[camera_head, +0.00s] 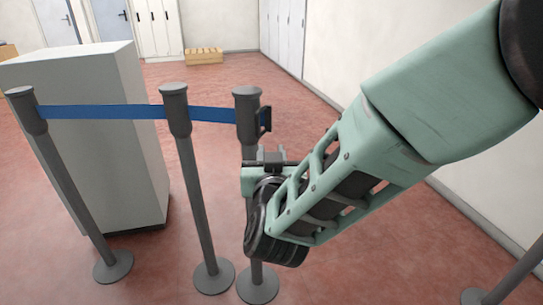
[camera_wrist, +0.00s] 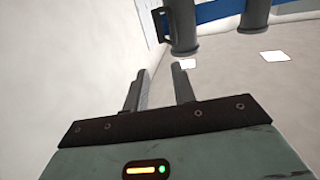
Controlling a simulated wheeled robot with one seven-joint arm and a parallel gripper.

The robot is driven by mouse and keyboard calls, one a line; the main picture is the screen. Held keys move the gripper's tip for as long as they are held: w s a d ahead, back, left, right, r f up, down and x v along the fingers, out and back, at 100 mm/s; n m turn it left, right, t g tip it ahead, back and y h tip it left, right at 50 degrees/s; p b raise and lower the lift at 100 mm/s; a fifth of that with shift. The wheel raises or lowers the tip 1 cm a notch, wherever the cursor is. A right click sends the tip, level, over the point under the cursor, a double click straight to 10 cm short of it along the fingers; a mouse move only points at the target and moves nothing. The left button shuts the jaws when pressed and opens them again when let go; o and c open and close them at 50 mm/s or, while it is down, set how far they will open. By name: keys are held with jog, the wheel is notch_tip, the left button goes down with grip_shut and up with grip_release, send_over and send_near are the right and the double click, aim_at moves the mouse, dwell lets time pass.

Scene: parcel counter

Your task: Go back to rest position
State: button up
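My gripper (camera_wrist: 160,74) shows in the wrist view with its two dark fingers apart and nothing between them. In the head view my green arm reaches in from the upper right, with its wrist low near the middle. The fingers cannot be made out clearly there. The end of my arm is in front of the right-hand barrier post (camera_head: 247,107) and covers part of it. I cannot tell how far apart they are.
Barrier posts (camera_head: 190,180) (camera_head: 62,175) joined by a blue belt (camera_head: 100,112) stand in front of a grey block (camera_head: 135,150). Another post (camera_head: 520,270) stands lower right. A wooden crate (camera_head: 204,56) and lockers (camera_head: 283,30) are behind. Red floor lies open around the posts.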

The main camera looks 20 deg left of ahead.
jog(key=shift+s+d, duration=0.15)
jog(key=shift+s, duration=0.15)
jog(key=s+d+f+n+g+h, duration=0.1)
jog(key=s+d+g+h, duration=0.1)
jog(key=s+d+g, duration=0.6)
jog(key=s+d+f+n+g+h, duration=0.1)
jog(key=s+d+g+h, duration=0.15)
jog(key=s+d, duration=0.75)
jog(key=s+d+f+n+g+h, duration=0.1)
jog(key=s+d+g, duration=0.4)
jog(key=d, duration=0.8)
notch_tip(320, 180, up, 16)
jog(key=d+g+p, duration=0.1)
jog(key=p, duration=1.5)
jog(key=shift+d+r+h+p, duration=0.2)
jog(key=shift+h+p, duration=0.1)
jog(key=shift+h, duration=0.15)
